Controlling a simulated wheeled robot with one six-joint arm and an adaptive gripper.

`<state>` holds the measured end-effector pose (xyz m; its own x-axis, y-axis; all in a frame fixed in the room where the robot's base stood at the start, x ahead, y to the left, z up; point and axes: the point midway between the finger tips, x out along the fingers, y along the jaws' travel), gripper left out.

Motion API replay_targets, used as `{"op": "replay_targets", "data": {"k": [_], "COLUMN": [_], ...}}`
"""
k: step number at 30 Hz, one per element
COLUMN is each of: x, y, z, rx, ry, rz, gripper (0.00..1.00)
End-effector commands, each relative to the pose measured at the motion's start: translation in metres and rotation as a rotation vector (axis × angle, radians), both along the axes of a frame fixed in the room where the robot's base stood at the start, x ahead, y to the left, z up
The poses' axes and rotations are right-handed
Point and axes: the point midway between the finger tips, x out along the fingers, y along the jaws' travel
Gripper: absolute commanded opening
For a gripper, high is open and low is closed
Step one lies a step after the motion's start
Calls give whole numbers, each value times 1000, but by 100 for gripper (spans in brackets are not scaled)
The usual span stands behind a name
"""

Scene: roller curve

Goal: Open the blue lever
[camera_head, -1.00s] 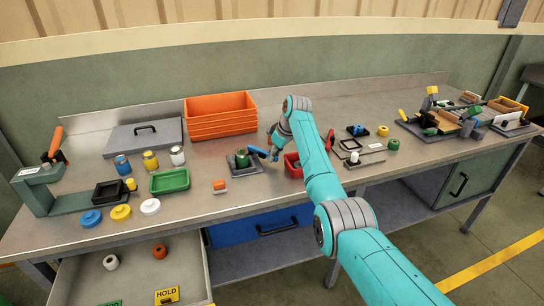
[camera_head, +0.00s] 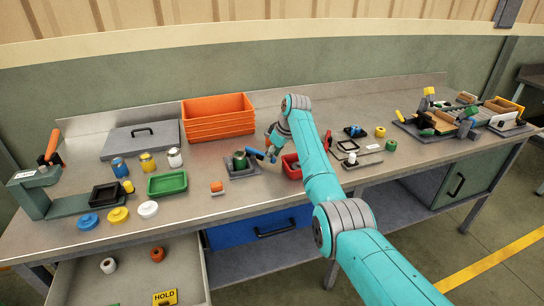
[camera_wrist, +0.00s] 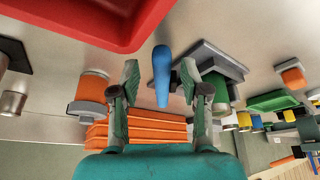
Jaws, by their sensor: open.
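The blue lever (camera_head: 255,153) sticks out to the right of a grey clamp fixture holding a green cylinder (camera_head: 239,160) on the bench. In the wrist view its rounded blue handle (camera_wrist: 162,75) lies between my two fingertips, with a gap visible on the left side. My gripper (camera_wrist: 159,78) is open and reaches down at the lever. Whether a finger touches it, I cannot tell. In the head view my gripper (camera_head: 272,148) is small and partly hidden by my arm. A second blue piece shows beside the right fingertip.
A red bin (camera_head: 291,168) stands just right of the lever. An orange crate (camera_head: 218,115) stands behind. An orange-topped block (camera_head: 217,187) and a green tray (camera_head: 168,183) lie to the left. The bench front between block and red bin is clear.

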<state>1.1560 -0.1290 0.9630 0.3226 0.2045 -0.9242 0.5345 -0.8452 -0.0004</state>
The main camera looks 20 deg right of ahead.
Motion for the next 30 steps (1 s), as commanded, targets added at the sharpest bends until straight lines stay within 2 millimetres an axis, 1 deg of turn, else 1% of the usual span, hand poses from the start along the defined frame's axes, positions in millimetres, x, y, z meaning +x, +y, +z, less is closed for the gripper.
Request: {"op": "replay_targets", "data": {"k": [9, 15, 18, 21, 30], "x": [-19, -29, -33, -35, -35], "y": [-13, -20, -22, -23, -23], "z": [56, 86, 95, 100, 102], "rx": [-2, -1, -1, 0, 0], "ry": [-5, -3, -3, -1, -1], "rz": [-2, -1, -1, 0, 0], "gripper": [46, 46, 46, 46, 46]}}
